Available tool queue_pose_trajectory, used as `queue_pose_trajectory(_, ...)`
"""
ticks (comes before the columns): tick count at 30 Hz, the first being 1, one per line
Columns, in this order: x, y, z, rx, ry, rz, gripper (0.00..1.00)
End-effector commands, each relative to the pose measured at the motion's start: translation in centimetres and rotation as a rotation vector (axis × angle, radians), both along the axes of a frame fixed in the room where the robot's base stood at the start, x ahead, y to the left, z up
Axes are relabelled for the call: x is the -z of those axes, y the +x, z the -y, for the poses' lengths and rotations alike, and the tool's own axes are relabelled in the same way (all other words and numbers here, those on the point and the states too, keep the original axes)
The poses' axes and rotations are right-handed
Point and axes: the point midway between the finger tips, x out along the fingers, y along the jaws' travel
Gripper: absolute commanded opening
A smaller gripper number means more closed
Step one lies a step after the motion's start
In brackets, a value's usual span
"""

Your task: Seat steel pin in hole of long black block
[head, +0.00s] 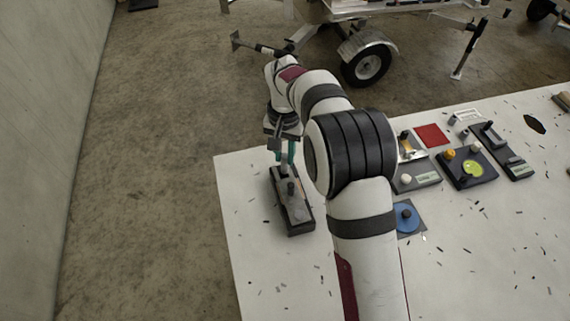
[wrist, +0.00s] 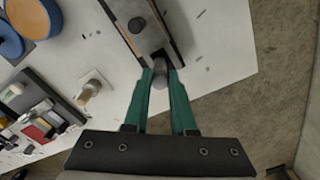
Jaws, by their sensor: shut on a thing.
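The long black block (head: 297,218) lies near the left edge of the white table, with a grey top face and a dark upright knob (head: 291,188) on it. The block also shows at the top of the wrist view (wrist: 172,42), with the knob (wrist: 137,25) farther along it. My gripper (head: 286,163) points down over the block's far end. In the wrist view its teal fingers (wrist: 161,76) are shut on the grey steel pin (wrist: 159,83), at the block's near end. The hole is hidden, and I cannot tell whether the pin is inside it.
To the right on the table are a blue round piece (head: 407,218), a black plate with a green disc (head: 470,172), a red square (head: 432,135) and other small fixtures. Small dark chips litter the tabletop. A trailer wheel (head: 368,64) stands on the floor behind.

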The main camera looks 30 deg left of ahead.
Motion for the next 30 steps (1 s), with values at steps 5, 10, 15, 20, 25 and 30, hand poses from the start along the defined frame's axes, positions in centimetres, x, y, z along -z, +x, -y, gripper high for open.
queue_pose_trajectory(5, 3.4, -0.2, 0.2, -0.002, -0.007, -0.008, 0.0)
queue_pose_trajectory(10, 4.5, -0.2, 0.2, 0.0, -0.005, -0.007, 0.0)
queue_pose_trajectory(15, 4.4, -0.1, 0.2, 0.0, -0.004, -0.005, 0.0)
queue_pose_trajectory(20, 4.9, -0.1, 0.1, 0.0, -0.003, -0.005, 0.0)
queue_pose_trajectory(25, 5.5, -0.1, 0.2, -0.002, -0.004, -0.004, 0.0)
queue_pose_trajectory(30, 5.8, -0.1, 0.2, -0.002, -0.004, -0.006, 0.31)
